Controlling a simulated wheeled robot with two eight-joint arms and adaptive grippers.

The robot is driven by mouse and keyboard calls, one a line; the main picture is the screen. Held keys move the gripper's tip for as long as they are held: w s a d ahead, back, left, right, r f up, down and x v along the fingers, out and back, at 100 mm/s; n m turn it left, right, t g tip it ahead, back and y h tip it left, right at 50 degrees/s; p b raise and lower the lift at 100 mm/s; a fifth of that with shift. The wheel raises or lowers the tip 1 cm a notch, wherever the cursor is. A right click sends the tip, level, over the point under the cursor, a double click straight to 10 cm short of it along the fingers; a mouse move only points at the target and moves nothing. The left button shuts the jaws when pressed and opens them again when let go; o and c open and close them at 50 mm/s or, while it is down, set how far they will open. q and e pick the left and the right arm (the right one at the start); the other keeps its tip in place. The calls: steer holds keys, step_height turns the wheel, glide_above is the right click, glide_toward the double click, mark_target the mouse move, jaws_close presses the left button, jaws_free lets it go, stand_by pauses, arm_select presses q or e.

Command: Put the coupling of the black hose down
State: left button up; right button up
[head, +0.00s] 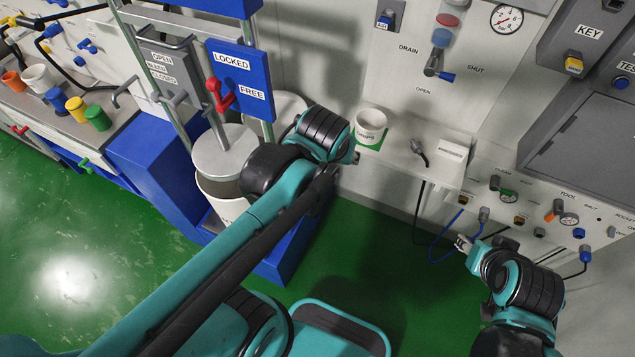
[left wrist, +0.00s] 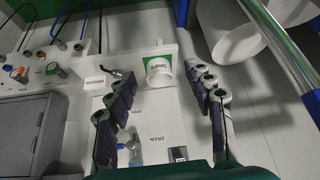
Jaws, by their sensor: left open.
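A dark metal coupling (head: 419,152) lies at the white ledge between a white cup and a white block in the head view. A black hose (head: 419,200) hangs below the ledge there. The coupling also shows as a small dark fitting (left wrist: 117,74) in the left wrist view, beside the cup. My left gripper (left wrist: 160,78) is open, with nothing between its fingers, and the coupling is apart from it. In the head view its fingers are hidden behind my wrist. My right gripper (head: 461,243) is low on the right, near a blue hose (head: 432,250); its fingers are too small to read.
The white cup (head: 370,125) stands on a green patch on the ledge (head: 400,165). A drum (head: 222,180) under a lid and a blue LOCKED/FREE board (head: 241,80) stand left of my left wrist. Valves and gauges line the right panel. Green floor (head: 390,260) lies open below.

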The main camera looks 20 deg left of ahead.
arm_select(q)
steer(key=s+a+f+m+t, duration=0.1)
steer(key=s+f, duration=0.2)
steer(key=s, duration=0.4)
steer(key=shift+s+a+h, duration=0.2)
steer(key=shift+h, duration=0.2)
steer(key=shift+f+b, duration=0.85)
